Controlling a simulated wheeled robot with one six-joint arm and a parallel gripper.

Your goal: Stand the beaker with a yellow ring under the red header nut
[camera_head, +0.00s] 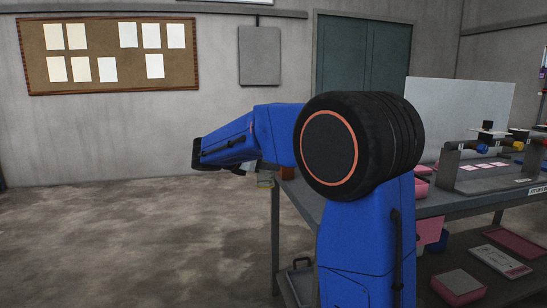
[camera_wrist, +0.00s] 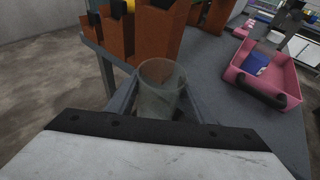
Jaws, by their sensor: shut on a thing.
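A clear beaker (camera_wrist: 160,88) stands between the two fingers of my gripper (camera_wrist: 163,104) in the wrist view. My gripper is shut on it. At the right of the head view, a grey stand on the bench carries coloured nuts: blue (camera_head: 482,149), yellow (camera_head: 518,146) and a red or orange one (camera_head: 519,133). They are too small to make out well.
The grey bench (camera_head: 470,203) runs to the right. In the wrist view, orange-brown blocks (camera_wrist: 155,35) stand just beyond the beaker. A pink tray (camera_wrist: 262,75) holding a blue item (camera_wrist: 256,64) is at the right. Open floor (camera_head: 120,245) lies left of the bench.

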